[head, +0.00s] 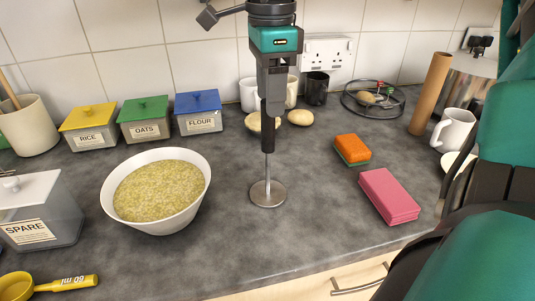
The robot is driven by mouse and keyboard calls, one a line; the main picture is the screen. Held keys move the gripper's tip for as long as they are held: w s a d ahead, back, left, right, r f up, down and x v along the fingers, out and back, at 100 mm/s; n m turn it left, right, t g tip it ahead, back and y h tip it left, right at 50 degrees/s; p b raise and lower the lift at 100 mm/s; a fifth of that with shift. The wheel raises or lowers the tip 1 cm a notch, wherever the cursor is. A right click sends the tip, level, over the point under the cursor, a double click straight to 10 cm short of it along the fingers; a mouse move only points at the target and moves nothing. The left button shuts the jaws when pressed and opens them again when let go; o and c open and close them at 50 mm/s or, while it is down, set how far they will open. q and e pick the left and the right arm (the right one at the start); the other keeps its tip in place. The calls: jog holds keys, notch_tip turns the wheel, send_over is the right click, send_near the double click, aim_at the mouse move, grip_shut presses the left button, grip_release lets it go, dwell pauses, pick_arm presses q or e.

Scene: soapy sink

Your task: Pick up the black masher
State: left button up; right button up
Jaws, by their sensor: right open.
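The black masher (268,136) is upright near the middle of the counter. It has a black handle, a thin metal rod and a round metal disc at the bottom. The disc appears to be at the counter surface. My right gripper (271,108) points down from above at the upper part of the handle. It is open, with its fingers overlapping the handle in the picture; I cannot tell whether they touch it. The gripper hides the top of the handle. My left gripper is not in view.
A white bowl of yellowish food (203,202) stands left of the masher. Potatoes (300,117), cups (248,95) and a wire rack (400,104) are behind. Counter around the disc is clear.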

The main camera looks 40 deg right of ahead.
aim_at(268, 122)
jog(key=f, duration=0.5)
jog(key=shift+a+f, duration=0.2)
jog(key=shift+f, duration=0.2)
grip_shut()
